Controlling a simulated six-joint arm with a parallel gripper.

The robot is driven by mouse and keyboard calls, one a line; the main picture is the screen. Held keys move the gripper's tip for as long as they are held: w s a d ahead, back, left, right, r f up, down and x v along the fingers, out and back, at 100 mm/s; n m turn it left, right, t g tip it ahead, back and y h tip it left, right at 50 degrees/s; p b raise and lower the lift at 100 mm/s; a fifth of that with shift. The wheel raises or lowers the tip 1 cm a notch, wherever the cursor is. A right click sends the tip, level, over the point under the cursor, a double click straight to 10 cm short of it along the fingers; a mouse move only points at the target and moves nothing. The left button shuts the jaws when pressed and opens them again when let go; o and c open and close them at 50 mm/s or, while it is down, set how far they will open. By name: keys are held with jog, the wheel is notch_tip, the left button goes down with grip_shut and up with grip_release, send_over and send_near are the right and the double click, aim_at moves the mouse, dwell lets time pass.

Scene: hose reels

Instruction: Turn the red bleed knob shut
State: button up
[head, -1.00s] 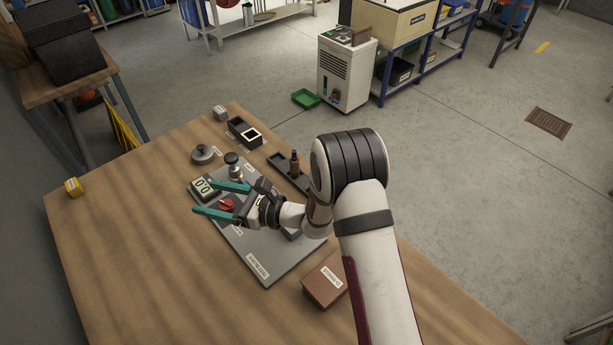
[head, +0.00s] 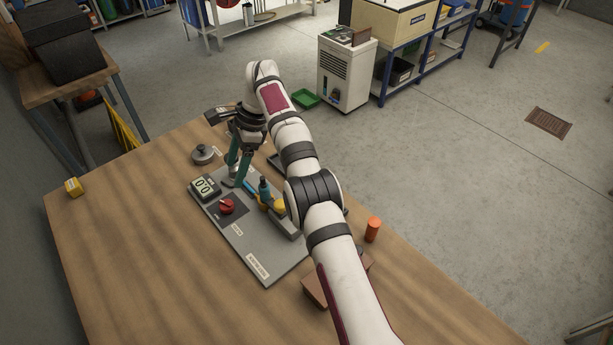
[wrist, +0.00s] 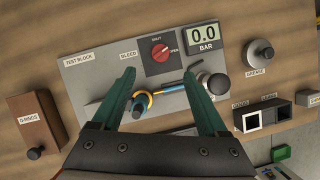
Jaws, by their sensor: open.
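The red bleed knob (head: 226,206) sits on a dark plate on the grey test block (head: 262,246). In the wrist view the knob (wrist: 160,52) lies between the labels SHUT above and OPEN to its right; its exact setting is too small to tell. The gauge (wrist: 203,38) beside it reads 0.0 BAR. My gripper (head: 235,182) is open, empty and pointing down, behind the knob in the head view. In the wrist view the knob shows beyond and between my fingertips (wrist: 159,76), apart from them.
A blue hose piece (wrist: 170,88) with a yellow ring lies across the block between my fingers, by a dark round knob (wrist: 218,83). A brown O-rings box (wrist: 36,122), a grease pot (wrist: 260,52) and black trays (wrist: 268,118) stand around the block.

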jog(key=x, duration=1.1)
jog(key=shift+f, duration=0.15)
jog(key=shift+a+f+m, duration=0.15)
jog(key=shift+f+m, duration=0.15)
jog(key=shift+m, duration=0.1)
jog(key=shift+s+r+m+t, duration=0.1)
jog(key=shift+m+t, duration=0.3)
jog(key=shift+m, duration=0.2)
jog(key=s+d+v, duration=0.1)
jog(key=s+v, duration=0.1)
jog(key=v, duration=1.5)
jog(key=s+d+r+n, duration=0.2)
jog(key=s+d+r, duration=0.2)
jog(key=s+d, duration=0.25)
jog(key=s+d+r+n, duration=0.2)
jog(key=s+d+r, duration=0.35)
jog(key=d, duration=0.25)
jog(key=n+t+h, duration=0.2)
jog(key=n+t, duration=0.3)
jog(key=n, duration=1.3)
send_near(226, 204)
jog(key=shift+m+y, duration=0.3)
jog(key=x, duration=0.9)
jog(key=shift+d+f, duration=0.15)
jog(key=shift+d, duration=0.15)
